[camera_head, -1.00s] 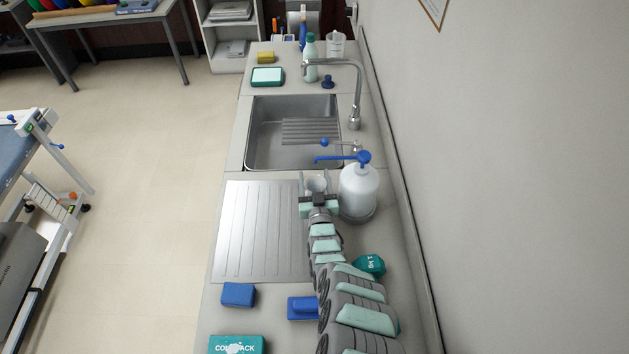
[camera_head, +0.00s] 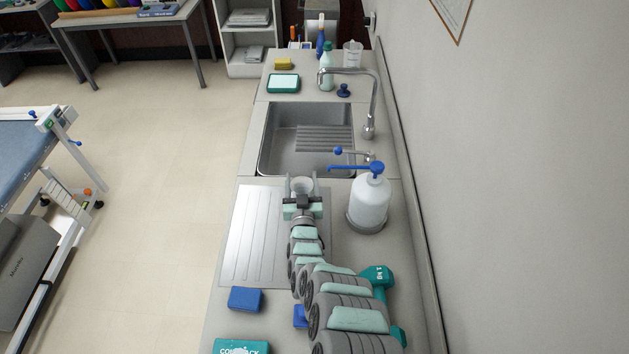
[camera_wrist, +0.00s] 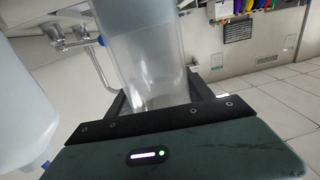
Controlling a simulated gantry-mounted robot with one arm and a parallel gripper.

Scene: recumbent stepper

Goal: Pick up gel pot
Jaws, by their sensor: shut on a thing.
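The gel pot, a small pale translucent cup (camera_head: 302,187), is between the fingers of my gripper (camera_head: 302,180) in the head view. My gripper is shut on it, over the far right part of the ridged drainboard, just before the sink. In the wrist view the pot (camera_wrist: 148,55) stands large between the two dark fingers (camera_wrist: 155,95), its lower part cloudy white. Its top runs out of that view. I cannot tell its exact height above the counter.
A white pump bottle (camera_head: 369,200) with a blue top stands close to the right. The sink (camera_head: 280,150) and tap (camera_head: 368,110) lie beyond. A green dumbbell (camera_head: 377,280), a blue block (camera_head: 245,298) and a cold pack (camera_head: 240,346) are nearer. The drainboard's left part (camera_head: 250,235) is clear.

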